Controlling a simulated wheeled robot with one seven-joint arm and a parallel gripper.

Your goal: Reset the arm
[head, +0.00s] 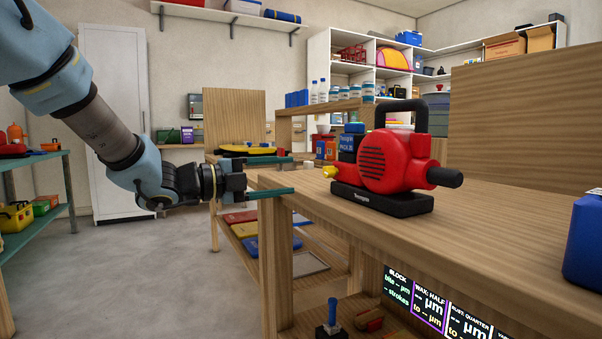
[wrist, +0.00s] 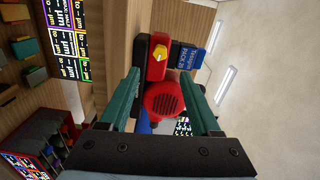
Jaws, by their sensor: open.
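My gripper (head: 271,176) is at the end of my blue and grey arm, at the left edge of the wooden workbench in the head view. Its two long teal fingers point right, towards a red machine (head: 388,162) with a black handle and black base on the bench. The fingers are wide apart with nothing seen held between them. In the wrist view the open fingers (wrist: 170,105) frame the red machine (wrist: 164,98), its yellow knob facing the camera. A gap shows between the fingertips and the machine in the head view.
Blue boxes (head: 348,142) stand behind the machine on the wooden workbench (head: 480,215). A blue container (head: 586,245) is at the right edge. A green table (head: 40,160) with tools stands at the left. The floor (head: 140,270) between them is clear.

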